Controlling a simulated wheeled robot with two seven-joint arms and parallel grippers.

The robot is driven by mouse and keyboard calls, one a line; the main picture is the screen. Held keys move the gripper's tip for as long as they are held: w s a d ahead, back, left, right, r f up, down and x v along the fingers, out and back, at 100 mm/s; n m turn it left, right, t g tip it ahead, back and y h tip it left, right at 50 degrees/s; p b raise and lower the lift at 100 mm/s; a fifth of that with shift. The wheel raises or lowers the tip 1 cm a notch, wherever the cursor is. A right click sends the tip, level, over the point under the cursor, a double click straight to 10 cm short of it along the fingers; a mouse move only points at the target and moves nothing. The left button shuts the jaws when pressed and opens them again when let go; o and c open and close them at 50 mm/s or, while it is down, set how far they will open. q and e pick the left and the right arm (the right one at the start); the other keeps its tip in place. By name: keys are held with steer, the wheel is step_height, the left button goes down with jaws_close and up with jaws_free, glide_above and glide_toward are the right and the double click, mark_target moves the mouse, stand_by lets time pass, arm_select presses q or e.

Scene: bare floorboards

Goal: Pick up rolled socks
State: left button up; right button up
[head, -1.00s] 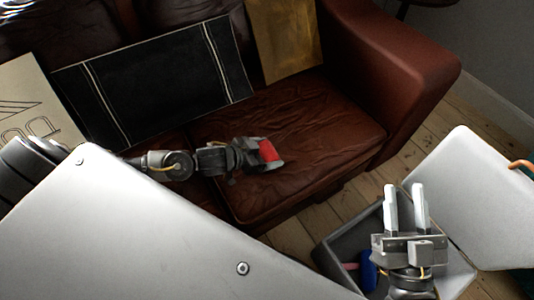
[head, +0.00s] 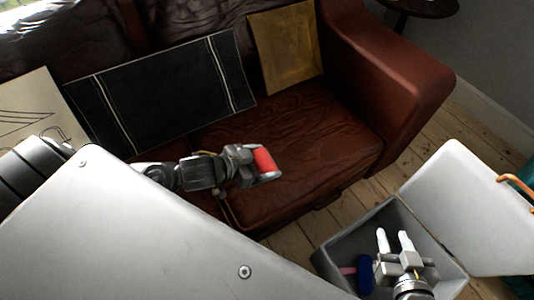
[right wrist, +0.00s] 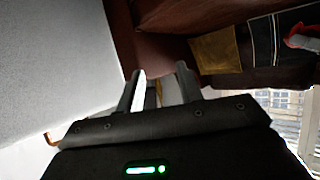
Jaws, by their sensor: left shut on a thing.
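The rolled socks (head: 264,160) are a small red roll, held at the end of my left arm over the brown sofa seat. My left gripper (head: 266,164) is shut on them, with a finger along their side. The red roll also shows at the right edge of the right wrist view (right wrist: 302,42). My right gripper (head: 394,242) is over the grey bin, its two pale fingers apart and nothing between them. It also shows open in the right wrist view (right wrist: 160,88).
The grey bin (head: 326,252) has its pale lid (head: 455,205) open to the right. A blue thing with a pink part (head: 365,274) lies inside. Black (head: 165,90) and gold (head: 287,45) cushions lean on the brown sofa (head: 315,125). Floorboards (head: 385,185) are bare between sofa and bin.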

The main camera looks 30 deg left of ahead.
arm_select(q)
steer(key=s+d+r+p, duration=0.2)
steer(key=s+r, duration=0.1)
steer(key=s, duration=0.4)
steer(key=shift+s, duration=0.35)
arm_select(e)
steer(key=s+d+f+m+g+h, duration=0.1)
steer(key=s+d+f+g+h, duration=0.2)
steer(key=s+d+f+g, duration=0.3)
steer(key=shift+s+d+m, duration=0.25)
steer(key=shift+s+m, duration=0.05)
steer(key=shift+s, duration=0.2)
